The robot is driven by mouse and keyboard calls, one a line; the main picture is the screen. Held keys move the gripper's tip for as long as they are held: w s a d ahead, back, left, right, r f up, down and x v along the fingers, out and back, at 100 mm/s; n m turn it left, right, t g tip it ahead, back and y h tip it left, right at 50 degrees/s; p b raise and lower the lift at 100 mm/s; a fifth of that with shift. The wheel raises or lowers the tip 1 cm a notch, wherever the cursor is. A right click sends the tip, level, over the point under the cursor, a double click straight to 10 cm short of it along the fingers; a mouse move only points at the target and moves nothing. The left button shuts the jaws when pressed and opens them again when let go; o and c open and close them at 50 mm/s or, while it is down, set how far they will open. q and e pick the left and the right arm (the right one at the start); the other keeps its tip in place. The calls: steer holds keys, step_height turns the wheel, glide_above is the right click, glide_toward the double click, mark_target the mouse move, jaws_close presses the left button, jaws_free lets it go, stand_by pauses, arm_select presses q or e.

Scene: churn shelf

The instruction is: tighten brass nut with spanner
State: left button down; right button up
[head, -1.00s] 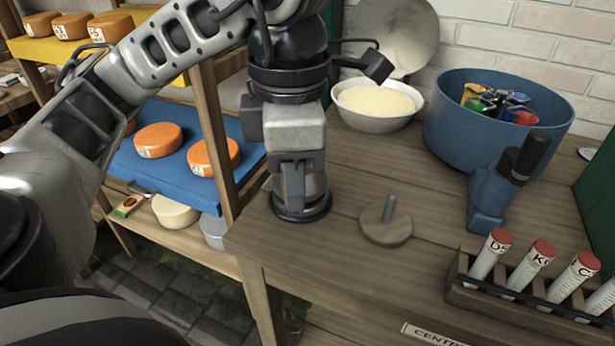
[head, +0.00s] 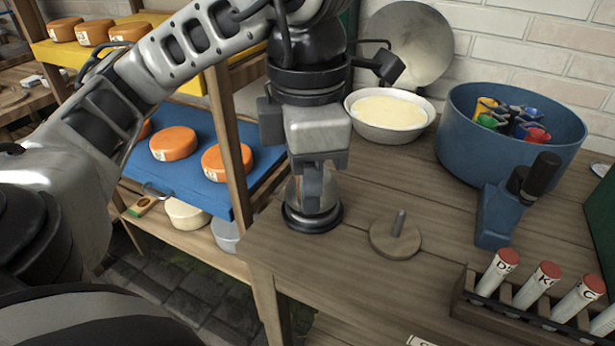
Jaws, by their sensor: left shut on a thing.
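My left gripper (head: 313,188) points down at the left end of the wooden bench. It is shut on the upper part of a grey, rounded piece with a dark round base (head: 312,220). The base appears to rest on the bench top; the fingers hide much of the piece, so I cannot tell what it is. I cannot make out a brass nut or a spanner. My right gripper is not in view.
A wooden disc with a peg (head: 395,240) lies right of the gripper. Behind are a white bowl (head: 390,133) and blue tub (head: 475,135). A blue device (head: 496,220) and tube rack (head: 467,308) stand right. Cheeses fill the left shelves.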

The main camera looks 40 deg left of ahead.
arm_select(q)
steer(key=shift+r+p, duration=1.75)
steer(key=shift+r, duration=0.3)
